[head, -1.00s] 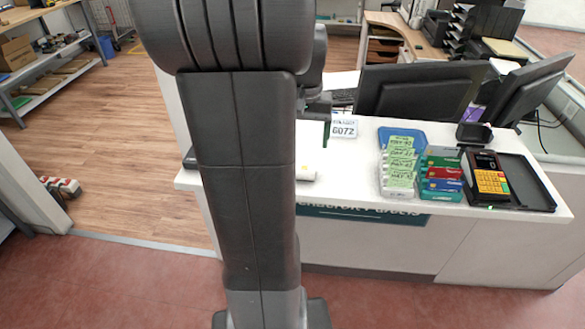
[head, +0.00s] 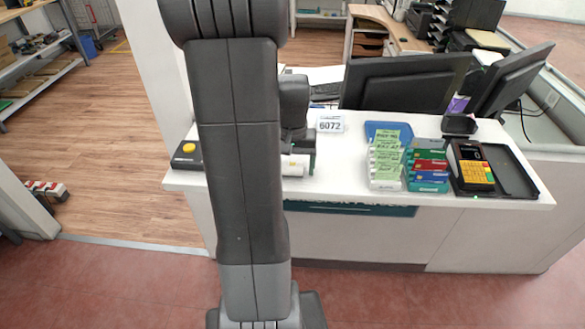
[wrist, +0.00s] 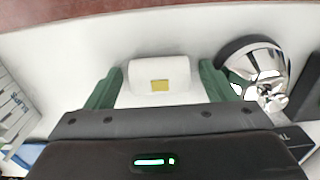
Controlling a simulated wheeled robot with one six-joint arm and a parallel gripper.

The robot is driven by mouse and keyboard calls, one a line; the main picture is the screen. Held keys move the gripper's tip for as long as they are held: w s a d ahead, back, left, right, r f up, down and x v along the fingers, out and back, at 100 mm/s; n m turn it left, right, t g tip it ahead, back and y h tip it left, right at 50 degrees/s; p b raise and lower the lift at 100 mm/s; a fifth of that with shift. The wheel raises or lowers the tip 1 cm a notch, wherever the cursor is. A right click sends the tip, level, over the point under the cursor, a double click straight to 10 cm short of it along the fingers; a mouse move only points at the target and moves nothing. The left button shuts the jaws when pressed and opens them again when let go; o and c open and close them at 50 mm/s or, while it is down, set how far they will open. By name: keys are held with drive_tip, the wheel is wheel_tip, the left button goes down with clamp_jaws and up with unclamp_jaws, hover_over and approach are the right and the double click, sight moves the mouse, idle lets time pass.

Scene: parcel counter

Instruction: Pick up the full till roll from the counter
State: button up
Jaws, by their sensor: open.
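The till roll (wrist: 158,76) is a white cylinder with a small gold label, lying on its side on the white counter (wrist: 80,52). In the head view the roll (head: 295,166) shows near the counter's front edge, partly hidden by my arm. My gripper (wrist: 160,84) is open, with one green finger on each side of the roll. A thin gap seems to show beside the fingers; whether either touches the roll is not clear. In the head view my gripper (head: 300,152) is low over the counter, close to the roll.
A shiny chrome dome (wrist: 262,78) stands close to the right finger in the wrist view. A number sign (head: 330,124), stacked white packs with green labels (head: 386,165), coloured boxes (head: 428,168) and a card terminal (head: 472,170) stand to the right. A yellow-button box (head: 187,154) is left.

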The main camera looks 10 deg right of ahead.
drive_tip(key=shift+c, duration=0.3)
drive_tip(key=c, duration=1)
drive_tip(key=shift+r, duration=0.1)
